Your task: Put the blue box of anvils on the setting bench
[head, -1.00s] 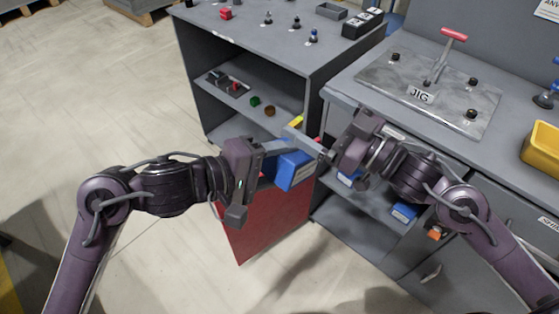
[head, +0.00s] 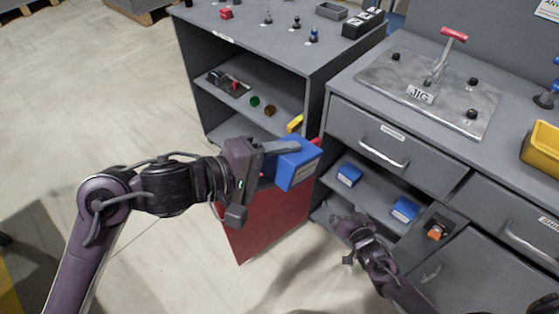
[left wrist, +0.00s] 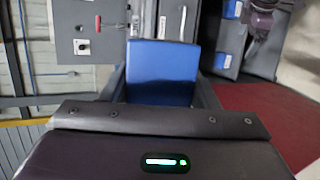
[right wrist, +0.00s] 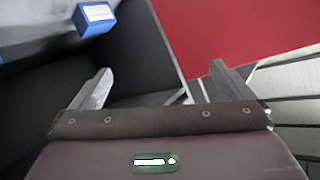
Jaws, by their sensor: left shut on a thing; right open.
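A blue box (head: 295,166) with a pale label is gripped by my left gripper (head: 282,150), held in the air in front of the red panel and the shelf unit. In the left wrist view the blue box (left wrist: 162,70) sits between the two fingers. My right gripper (head: 340,240) is low, in front of the bench's open lower shelves. In the right wrist view its fingers (right wrist: 158,85) are spread with nothing between them. The setting bench (head: 512,110), with a jig plate (head: 405,88) and red-handled clamp on top, stands to the right of the held box.
Two smaller blue boxes (head: 349,175) (head: 405,209) sit on the bench's shelf below a drawer (head: 385,145). A yellow bin (head: 543,148) stands at the bench's right. The shelf unit (head: 240,45) at left holds small parts. The red panel (head: 265,220) is below the held box.

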